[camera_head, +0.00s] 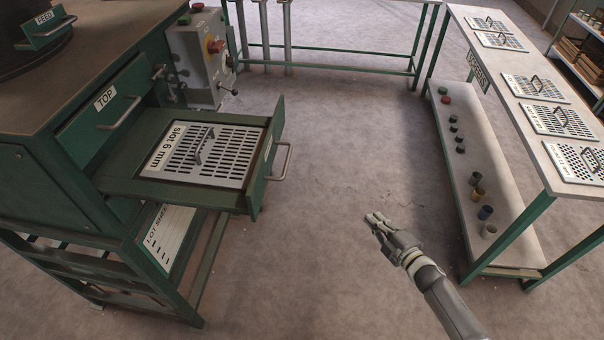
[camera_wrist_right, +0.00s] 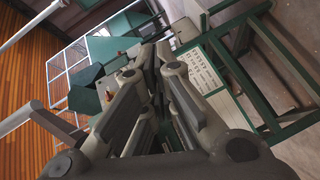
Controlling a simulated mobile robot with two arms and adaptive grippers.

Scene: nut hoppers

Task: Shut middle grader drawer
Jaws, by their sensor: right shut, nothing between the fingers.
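The green grader stands at the left in the head view. Its middle drawer (camera_head: 125,182) is pulled out to the right, below the shut drawer labelled TOP (camera_head: 105,98). A perforated screen (camera_head: 205,155) marked "slot 6 mm" lies in the open drawer. The drawer's front carries a bar handle (camera_head: 284,162) on its right side. My right gripper (camera_head: 375,219) is shut and empty, over the floor to the right of the handle and apart from it. The right gripper (camera_wrist_right: 155,65) also shows in the wrist view. My left gripper is not in view.
A control box (camera_head: 200,55) with buttons is fixed at the grader's far side. A lot sheet (camera_head: 168,235) sits below the drawer. A screens table (camera_head: 520,95) with a lower shelf (camera_head: 475,185) stands at the right. Floor between drawer and table is clear.

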